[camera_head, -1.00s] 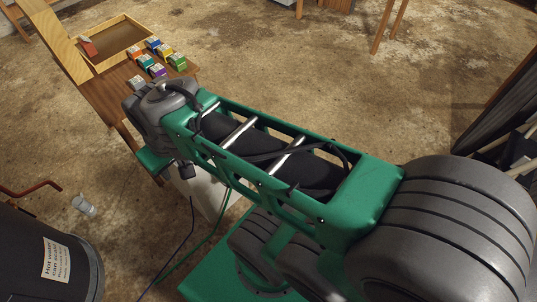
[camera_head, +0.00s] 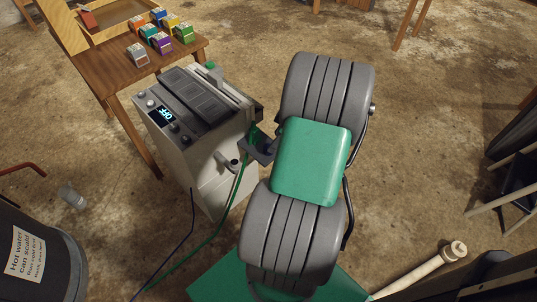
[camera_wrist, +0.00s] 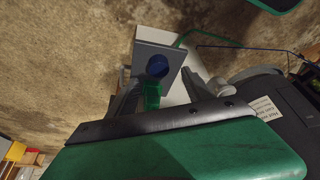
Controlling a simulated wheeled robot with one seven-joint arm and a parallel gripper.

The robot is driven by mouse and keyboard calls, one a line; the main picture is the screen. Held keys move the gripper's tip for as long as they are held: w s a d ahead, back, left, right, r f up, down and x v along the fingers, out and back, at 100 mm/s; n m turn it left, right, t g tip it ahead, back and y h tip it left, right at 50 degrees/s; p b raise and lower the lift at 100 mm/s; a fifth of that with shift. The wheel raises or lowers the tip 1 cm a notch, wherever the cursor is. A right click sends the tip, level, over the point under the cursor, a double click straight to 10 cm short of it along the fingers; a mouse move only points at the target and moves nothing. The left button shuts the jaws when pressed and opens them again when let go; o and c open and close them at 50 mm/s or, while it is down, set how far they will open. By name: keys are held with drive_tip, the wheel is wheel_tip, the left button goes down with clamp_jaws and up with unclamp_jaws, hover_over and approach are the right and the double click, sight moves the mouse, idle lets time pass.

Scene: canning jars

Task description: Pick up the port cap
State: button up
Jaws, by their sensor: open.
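A dark grey square plate with a round blue spot (camera_wrist: 157,67) shows between my fingers in the wrist view. I cannot tell whether the blue round is the port cap or only an opening. A small green piece (camera_wrist: 152,95) sits just below it, close to the palm. My gripper (camera_wrist: 160,74) is open, with one finger on each side of the plate; contact is not clear. In the head view a dark grey bracket (camera_head: 259,149) juts from the side of the white machine (camera_head: 207,170). My arm hides the gripper there.
A wooden table (camera_head: 130,80) with several coloured boxes stands at the upper left. A green hose (camera_head: 222,215) and a blue cable (camera_head: 170,262) run down beside the machine. A dark labelled bin (camera_head: 50,240) is at lower left, near a clear jar (camera_head: 72,197).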

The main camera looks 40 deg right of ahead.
drive_tip(key=b+x, duration=0.1)
drive_tip(key=x, duration=0.4)
drive_tip(key=shift+w+f+b, duration=0.2)
drive_tip(key=shift+f+b, duration=0.1)
drive_tip(key=shift+r, duration=0.1)
drive_tip(key=shift+c, duration=0.3)
clamp_jaws()
